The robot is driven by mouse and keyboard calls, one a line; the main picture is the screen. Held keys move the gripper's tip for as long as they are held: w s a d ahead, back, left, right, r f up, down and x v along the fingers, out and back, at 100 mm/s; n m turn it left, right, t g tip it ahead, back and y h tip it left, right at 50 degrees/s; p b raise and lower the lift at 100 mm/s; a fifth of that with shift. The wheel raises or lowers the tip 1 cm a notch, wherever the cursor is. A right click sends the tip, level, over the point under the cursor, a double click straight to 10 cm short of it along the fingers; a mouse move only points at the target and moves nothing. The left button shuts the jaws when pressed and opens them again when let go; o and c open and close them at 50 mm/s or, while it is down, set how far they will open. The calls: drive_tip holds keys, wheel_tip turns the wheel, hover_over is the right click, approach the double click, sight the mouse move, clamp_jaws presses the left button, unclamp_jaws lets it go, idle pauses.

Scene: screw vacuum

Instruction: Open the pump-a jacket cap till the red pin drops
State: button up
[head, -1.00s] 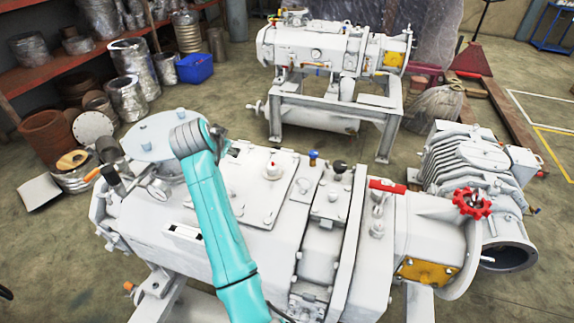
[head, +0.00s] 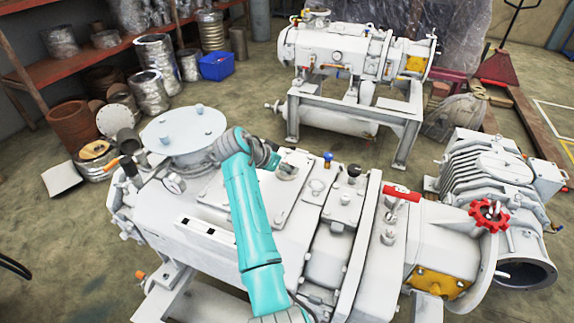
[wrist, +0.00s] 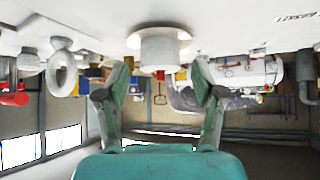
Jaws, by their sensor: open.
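The near white pump (head: 165,225) fills the front of the head view. In the wrist view, which looks upside down, a pale round cap (wrist: 160,50) sticks out from the pump's white surface. A small red pin (wrist: 160,75) shows at its free end. My gripper (wrist: 159,78) is open, with one finger to each side of the cap's line and a gap on both sides. No contact shows. In the head view my gripper (head: 278,166) is low over the pump's top plate, and it hides most of the cap.
Right of my gripper stand a blue-topped fitting (head: 327,160), a black knob (head: 354,170), a red lever (head: 401,193) and a red handwheel (head: 488,213). A round flange (head: 184,130) lies to the left. A second pump (head: 350,55) stands behind.

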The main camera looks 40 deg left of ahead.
drive_tip(key=shift+x, duration=1.05)
drive_tip(key=c, duration=1.2)
drive_tip(key=shift+o, duration=0.2)
drive_tip(key=shift+n+y, duration=0.3)
